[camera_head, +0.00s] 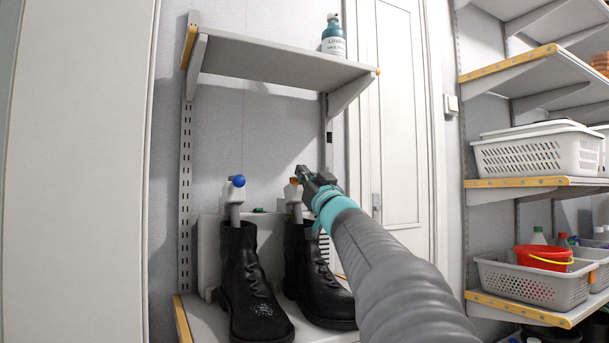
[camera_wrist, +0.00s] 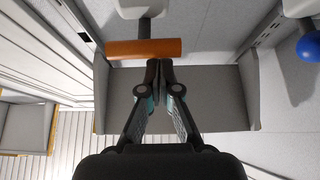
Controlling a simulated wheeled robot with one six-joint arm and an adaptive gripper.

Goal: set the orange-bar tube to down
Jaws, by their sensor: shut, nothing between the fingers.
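Two tubes rise out of black boots on the lower shelf in the head view. The right tube (camera_head: 295,194) has a white head with an orange bar (camera_head: 294,181), which is partly hidden behind my gripper. In the wrist view the orange bar (camera_wrist: 145,48) lies crosswise at the fingertips. My gripper (camera_head: 302,173) is shut and empty. In the wrist view its fingertips (camera_wrist: 159,64) meet at the bar's edge; I cannot tell whether they touch it. The left tube has a blue ball (camera_head: 238,181), which also shows in the wrist view (camera_wrist: 309,46).
The left boot (camera_head: 245,280) and right boot (camera_head: 318,278) stand below the tubes. An upper shelf (camera_head: 280,62) with a blue-green bottle (camera_head: 333,38) hangs above. Shelves with a white basket (camera_head: 535,155) and a grey basket (camera_head: 525,285) stand at right.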

